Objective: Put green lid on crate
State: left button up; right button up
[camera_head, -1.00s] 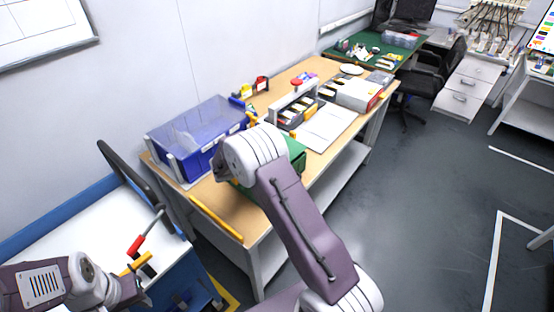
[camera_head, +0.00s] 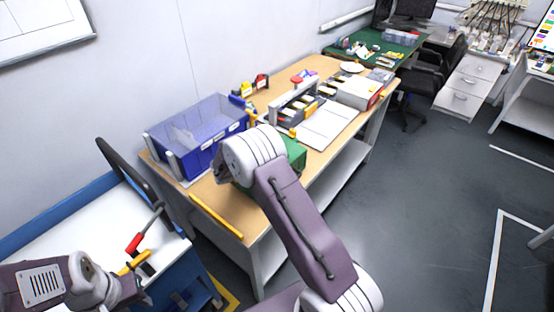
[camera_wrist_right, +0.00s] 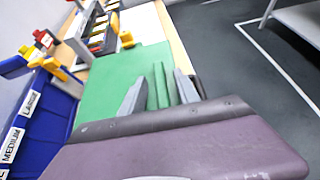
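The green lid (camera_head: 296,153) is partly hidden behind my right wrist in the head view. In the right wrist view the lid (camera_wrist_right: 103,95) is a flat green plate with upright ridges between the fingers. My right gripper (camera_wrist_right: 160,84) has one finger on each side of these ridges and appears shut on them; its fingertips are hidden in the head view.
The wooden table (camera_head: 315,170) holds a grey rack of cells (camera_head: 290,112), a white sheet (camera_head: 326,125) and a white box (camera_head: 358,93) beyond the lid. A yellow strip (camera_head: 216,215) lies along the near edge. A white-topped blue cart (camera_head: 90,225) stands at left.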

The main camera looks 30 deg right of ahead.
jog(key=shift+a+r+p, duration=0.25)
jog(key=shift+r+p, duration=0.3)
jog(key=shift+r, duration=0.3)
jog(key=v, duration=1.1)
jog(key=s+a+f+m+g+y, duration=0.1)
jog(key=s+a+f+m+y, duration=0.1)
jog(key=s+m+y, duration=0.2)
jog(key=s+a+f+m+g+y, duration=0.1)
jog(key=s+a+f+m+y, duration=0.1)
jog(key=s+m, duration=0.8)
jog(key=s+a+f+m+g+y, duration=0.1)
jog(key=s+a+f+m+y, duration=0.1)
jog(key=s+m+y, duration=0.3)
jog(key=s+f+m, duration=0.1)
jog(key=s+m, duration=0.2)
jog(key=shift+y+b, duration=0.3)
jog(key=shift+b, duration=0.05)
jog(key=shift+s, duration=0.15)
